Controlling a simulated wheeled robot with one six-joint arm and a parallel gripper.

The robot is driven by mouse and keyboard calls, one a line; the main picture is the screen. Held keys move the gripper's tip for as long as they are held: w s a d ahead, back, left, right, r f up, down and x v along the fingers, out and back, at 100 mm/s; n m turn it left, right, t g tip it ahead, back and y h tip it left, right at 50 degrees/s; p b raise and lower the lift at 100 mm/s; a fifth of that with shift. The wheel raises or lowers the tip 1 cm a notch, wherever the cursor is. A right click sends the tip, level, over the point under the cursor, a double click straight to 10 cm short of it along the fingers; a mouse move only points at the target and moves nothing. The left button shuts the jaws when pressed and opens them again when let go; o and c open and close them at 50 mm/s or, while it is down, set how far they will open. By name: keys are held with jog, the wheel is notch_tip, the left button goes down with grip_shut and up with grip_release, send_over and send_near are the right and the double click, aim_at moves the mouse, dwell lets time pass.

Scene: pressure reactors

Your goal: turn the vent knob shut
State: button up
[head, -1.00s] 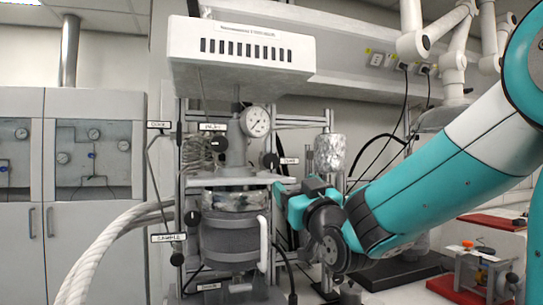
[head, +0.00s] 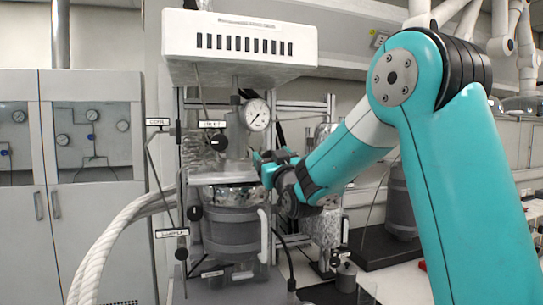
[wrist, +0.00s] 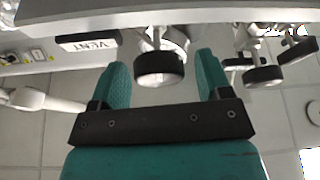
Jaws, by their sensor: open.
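The vent knob (wrist: 158,70) is a black round knob on a metal stem in the wrist view, beside a white label reading VENT (wrist: 87,42). My gripper (wrist: 163,64) is open, with one teal finger on each side of the knob. Gaps show between the knob and both fingers, so the jaws are around it without visible contact. In the head view my gripper (head: 259,162) is at the right side of the reactor (head: 230,222), below the pressure gauge (head: 257,114). There the vent knob and its label are hidden behind my gripper.
Other black knobs (wrist: 264,76) stand to the right in the wrist view. The head view shows the inlet knob (head: 219,142), a sample knob (head: 182,254), a thick pale hose (head: 115,240) at left and a foil-wrapped cylinder (head: 326,225) behind my arm.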

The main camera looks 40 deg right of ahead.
jog(key=c, duration=0.9)
